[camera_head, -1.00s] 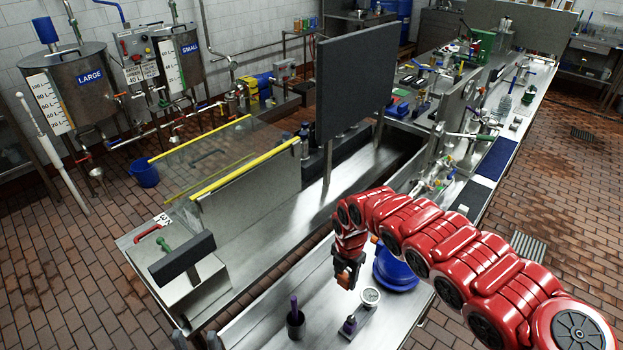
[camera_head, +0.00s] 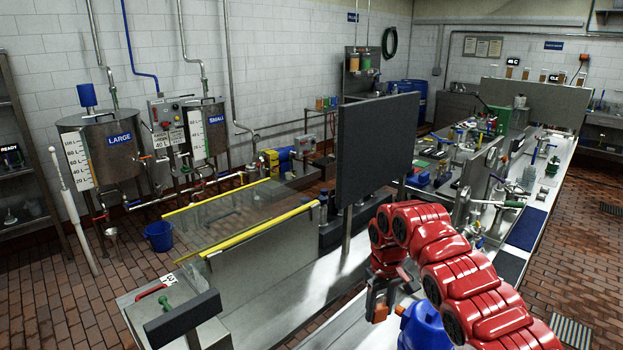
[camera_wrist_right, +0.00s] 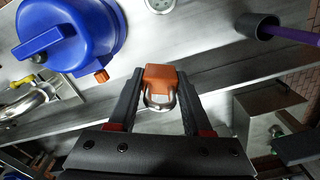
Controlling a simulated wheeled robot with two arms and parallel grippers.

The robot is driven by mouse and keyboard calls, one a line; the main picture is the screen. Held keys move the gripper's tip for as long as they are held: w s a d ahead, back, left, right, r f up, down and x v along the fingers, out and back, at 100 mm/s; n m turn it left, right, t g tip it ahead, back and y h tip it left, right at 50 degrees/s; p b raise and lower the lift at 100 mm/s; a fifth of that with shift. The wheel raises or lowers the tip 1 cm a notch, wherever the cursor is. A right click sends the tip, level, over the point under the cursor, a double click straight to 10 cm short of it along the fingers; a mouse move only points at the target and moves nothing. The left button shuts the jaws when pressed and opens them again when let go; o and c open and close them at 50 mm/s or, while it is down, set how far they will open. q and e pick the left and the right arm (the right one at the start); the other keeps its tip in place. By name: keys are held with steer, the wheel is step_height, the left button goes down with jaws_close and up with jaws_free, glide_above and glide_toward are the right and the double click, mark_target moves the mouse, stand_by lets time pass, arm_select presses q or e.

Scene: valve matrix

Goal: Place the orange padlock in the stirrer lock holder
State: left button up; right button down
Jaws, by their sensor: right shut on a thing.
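The orange padlock (camera_wrist_right: 160,78) is between the two dark fingers of my right gripper (camera_wrist_right: 160,88) in the right wrist view, its orange body towards the fingertips and its metal shackle towards the palm. The gripper is shut on it, above a steel surface. In the head view my right gripper (camera_head: 378,303) hangs at the lower middle, with a bit of orange at its tip. I cannot make out the stirrer lock holder for certain. A control box (camera_head: 167,112) with red and green buttons is on the wall between the LARGE and SMALL tanks. My left gripper is not in view.
A blue container (camera_wrist_right: 75,40) stands close to my right gripper, and a dark cup (camera_wrist_right: 258,26) is nearby.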

steer(key=m, duration=0.2)
steer(key=d+r+m+b, duration=0.1)
steer(key=m, duration=0.1)
steer(key=shift+d+r, duration=0.1)
steer(key=shift+w, duration=0.1)
stand_by(0.4)
stand_by(0.7)
